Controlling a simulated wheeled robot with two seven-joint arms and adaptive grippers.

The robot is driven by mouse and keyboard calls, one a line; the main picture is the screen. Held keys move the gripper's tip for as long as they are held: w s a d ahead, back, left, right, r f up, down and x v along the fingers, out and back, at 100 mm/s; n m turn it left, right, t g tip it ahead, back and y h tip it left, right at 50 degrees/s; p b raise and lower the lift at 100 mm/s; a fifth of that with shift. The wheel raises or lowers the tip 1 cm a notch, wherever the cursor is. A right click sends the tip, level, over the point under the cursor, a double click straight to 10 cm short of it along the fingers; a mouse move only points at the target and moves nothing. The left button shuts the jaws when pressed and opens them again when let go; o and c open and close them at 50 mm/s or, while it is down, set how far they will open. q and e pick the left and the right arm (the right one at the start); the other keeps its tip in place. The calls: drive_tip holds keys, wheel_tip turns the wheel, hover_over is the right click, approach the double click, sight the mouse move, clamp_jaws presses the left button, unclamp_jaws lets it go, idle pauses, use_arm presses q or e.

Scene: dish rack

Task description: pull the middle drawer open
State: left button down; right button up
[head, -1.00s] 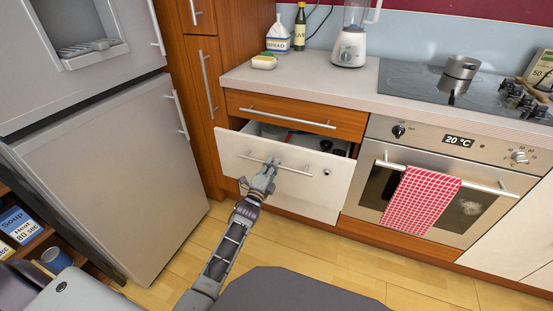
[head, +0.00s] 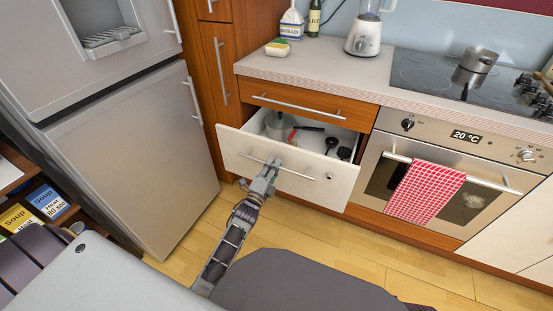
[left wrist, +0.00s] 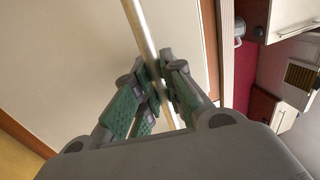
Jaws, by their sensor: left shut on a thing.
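The middle drawer (head: 240,148) has a white front and stands pulled out below a closed wooden top drawer. A pot (head: 275,125) and several dark utensils lie inside it. My left gripper (head: 265,172) is at the bar handle (head: 298,174) on the drawer front. In the left wrist view, the fingers of my left gripper (left wrist: 160,85) are shut around the handle (left wrist: 139,28), which runs between them. My right gripper is not in view.
A wooden top drawer (head: 310,107) is closed above. The oven (head: 385,182) with a red checked towel (head: 425,192) stands right. The fridge (head: 140,165) stands left. Wooden floor (head: 300,232) lies in front of the drawer.

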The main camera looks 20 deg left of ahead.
use_arm(q)
drive_tip(key=s+p, duration=0.4)
drive_tip(key=s, duration=0.6)
drive_tip(key=shift+s+a, duration=0.15)
drive_tip(key=shift+s, duration=0.05)
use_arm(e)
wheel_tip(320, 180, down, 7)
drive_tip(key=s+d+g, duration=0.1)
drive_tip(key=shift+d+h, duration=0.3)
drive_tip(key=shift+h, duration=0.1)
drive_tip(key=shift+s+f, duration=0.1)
use_arm(q)
drive_tip(key=c, duration=1.5)
unclamp_jaws()
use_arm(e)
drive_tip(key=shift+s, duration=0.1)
